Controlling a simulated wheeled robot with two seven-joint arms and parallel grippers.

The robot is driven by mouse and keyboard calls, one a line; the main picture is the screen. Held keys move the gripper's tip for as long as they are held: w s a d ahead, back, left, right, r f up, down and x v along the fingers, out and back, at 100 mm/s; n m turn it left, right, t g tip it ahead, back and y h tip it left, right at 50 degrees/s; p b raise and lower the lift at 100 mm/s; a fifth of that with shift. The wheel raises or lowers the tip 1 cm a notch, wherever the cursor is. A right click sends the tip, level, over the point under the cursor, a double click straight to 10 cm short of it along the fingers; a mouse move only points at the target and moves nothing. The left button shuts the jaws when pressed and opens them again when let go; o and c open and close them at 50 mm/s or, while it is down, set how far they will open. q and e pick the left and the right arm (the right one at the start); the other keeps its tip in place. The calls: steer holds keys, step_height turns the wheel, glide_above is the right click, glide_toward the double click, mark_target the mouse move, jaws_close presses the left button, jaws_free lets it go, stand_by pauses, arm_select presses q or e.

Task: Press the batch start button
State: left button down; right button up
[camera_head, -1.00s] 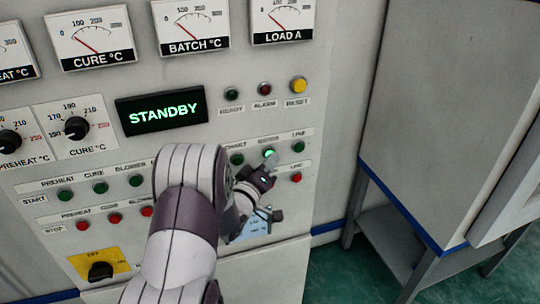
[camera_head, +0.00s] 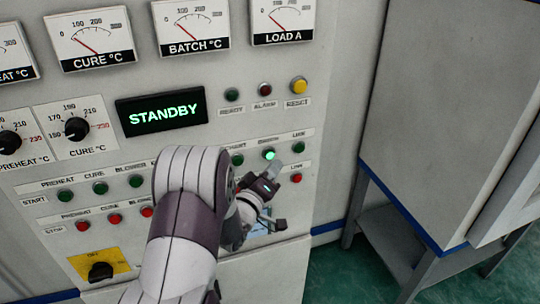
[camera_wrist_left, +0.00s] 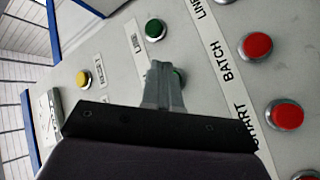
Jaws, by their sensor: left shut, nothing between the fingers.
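The batch start button (camera_head: 269,155) is a round green button in the start row of the panel, lit bright green in the head view. In the left wrist view a green button (camera_wrist_left: 181,76), beside the fingers, is partly hidden by them. My left gripper (camera_head: 273,171) is shut and empty, its fingertips just below the lit button in the head view. In the wrist view the closed fingers (camera_wrist_left: 162,72) point at the panel. I cannot tell for sure whether they touch it. My right gripper is not in view.
The display (camera_head: 161,111) reads STANDBY. The line start button (camera_head: 298,147) is close on the right, and a red stop button (camera_head: 297,178) is below it. A yellow reset button (camera_head: 299,85) is higher up. A grey cabinet (camera_head: 455,110) stands at the right.

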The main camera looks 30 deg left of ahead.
arm_select(q)
steer(key=shift+s+d, duration=1.4)
steer(key=shift+d, duration=0.25)
stand_by(0.6)
